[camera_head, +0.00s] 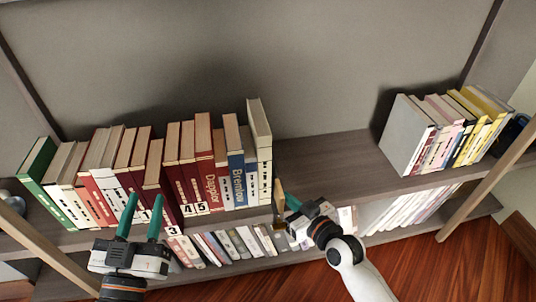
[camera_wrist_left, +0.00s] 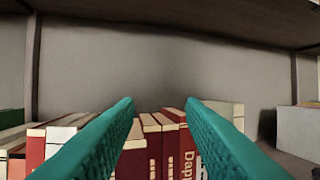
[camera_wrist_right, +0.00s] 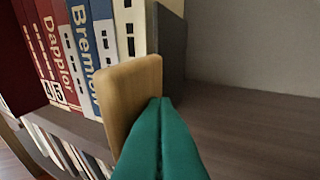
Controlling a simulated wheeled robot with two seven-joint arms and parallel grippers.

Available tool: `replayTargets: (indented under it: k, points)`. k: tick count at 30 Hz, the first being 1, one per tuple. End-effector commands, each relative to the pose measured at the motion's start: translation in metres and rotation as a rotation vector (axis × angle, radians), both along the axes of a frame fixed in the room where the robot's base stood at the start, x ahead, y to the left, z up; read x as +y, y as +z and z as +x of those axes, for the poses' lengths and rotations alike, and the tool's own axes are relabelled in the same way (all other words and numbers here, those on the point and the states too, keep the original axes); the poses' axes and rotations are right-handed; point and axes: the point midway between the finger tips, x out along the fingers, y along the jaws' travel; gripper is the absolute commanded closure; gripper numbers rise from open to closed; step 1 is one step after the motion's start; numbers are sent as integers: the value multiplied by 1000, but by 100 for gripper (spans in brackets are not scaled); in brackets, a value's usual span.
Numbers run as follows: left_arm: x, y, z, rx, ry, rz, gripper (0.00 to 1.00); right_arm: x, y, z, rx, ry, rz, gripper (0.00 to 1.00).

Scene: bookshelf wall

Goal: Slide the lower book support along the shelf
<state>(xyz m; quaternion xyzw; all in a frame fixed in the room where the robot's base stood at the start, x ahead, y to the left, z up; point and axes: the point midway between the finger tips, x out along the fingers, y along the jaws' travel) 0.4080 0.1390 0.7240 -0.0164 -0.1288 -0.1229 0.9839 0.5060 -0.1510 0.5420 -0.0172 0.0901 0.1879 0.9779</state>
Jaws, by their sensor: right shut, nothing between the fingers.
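A small light-wood book support (camera_head: 279,198) stands upright at the right end of the long book row, near the shelf's front edge. It is large in the right wrist view (camera_wrist_right: 131,92). A dark grey upright panel (camera_wrist_right: 171,50) stands behind it, against the end book. My right gripper (camera_head: 290,201) is shut and empty, its fingertips at the right side of the wooden support. I cannot tell whether they touch it. My left gripper (camera_head: 144,199) is open and empty in front of the red books; its spread fingers fill the left wrist view (camera_wrist_left: 160,102).
The long row of books (camera_head: 150,170) fills the shelf's left part. The bare shelf (camera_head: 330,165) lies clear right of the support, up to another book group with a pale grey end (camera_head: 405,137). More books (camera_head: 410,210) stand on a level below.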

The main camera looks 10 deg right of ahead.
Motion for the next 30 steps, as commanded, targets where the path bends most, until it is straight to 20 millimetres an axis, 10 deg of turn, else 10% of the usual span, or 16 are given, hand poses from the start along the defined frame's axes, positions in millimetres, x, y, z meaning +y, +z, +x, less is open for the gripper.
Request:
replayTargets:
  k: [30]
  points:
    - [2, -13, 2, 83, 6, 22, 64, -17, -1, 0, 0, 1, -4, 100]
